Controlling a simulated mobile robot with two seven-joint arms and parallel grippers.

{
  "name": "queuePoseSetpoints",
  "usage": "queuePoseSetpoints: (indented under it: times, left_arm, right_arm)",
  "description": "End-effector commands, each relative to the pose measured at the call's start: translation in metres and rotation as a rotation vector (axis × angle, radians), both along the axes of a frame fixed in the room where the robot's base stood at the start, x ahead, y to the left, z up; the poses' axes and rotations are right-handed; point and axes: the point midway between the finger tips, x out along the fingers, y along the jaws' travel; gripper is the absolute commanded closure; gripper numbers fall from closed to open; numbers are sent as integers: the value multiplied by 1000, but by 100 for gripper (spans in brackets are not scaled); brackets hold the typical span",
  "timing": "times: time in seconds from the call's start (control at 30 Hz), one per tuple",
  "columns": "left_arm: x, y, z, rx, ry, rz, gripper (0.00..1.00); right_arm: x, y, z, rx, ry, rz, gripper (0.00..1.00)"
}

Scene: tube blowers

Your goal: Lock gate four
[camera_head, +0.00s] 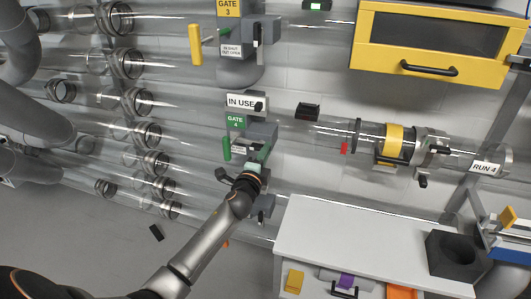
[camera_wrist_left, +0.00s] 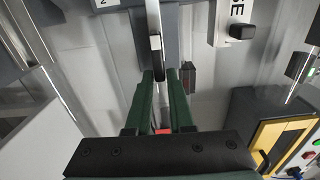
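My right gripper is not in view.
An "IN USE" sign (camera_head: 241,102) with a black knob hangs just above gate four. Clear tubes run across the wall. A white-topped bench (camera_head: 345,232) stands at lower right, below a yellow cabinet (camera_head: 379,57).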

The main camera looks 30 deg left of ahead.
Motion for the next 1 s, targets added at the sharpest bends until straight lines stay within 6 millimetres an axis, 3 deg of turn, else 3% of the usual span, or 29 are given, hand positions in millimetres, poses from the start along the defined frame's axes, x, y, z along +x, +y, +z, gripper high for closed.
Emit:
queuePoseSetpoints:
  times: [0.03,0.2,0.57,0.73,1.0]
  left_arm:
    - [0,0,0,0,0,0,73]
    - [0,0,0,-2,0,0,54]
    - [-6,-1,0,-3,-1,0,54]
    - [-28,-7,0,-3,0,-2,54]
    - [-81,-19,-1,-4,2,0,54]
  right_arm:
    - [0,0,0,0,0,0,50]
    - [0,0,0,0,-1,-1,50]
    - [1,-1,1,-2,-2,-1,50]
    - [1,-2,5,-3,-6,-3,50]
    - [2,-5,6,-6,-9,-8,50]
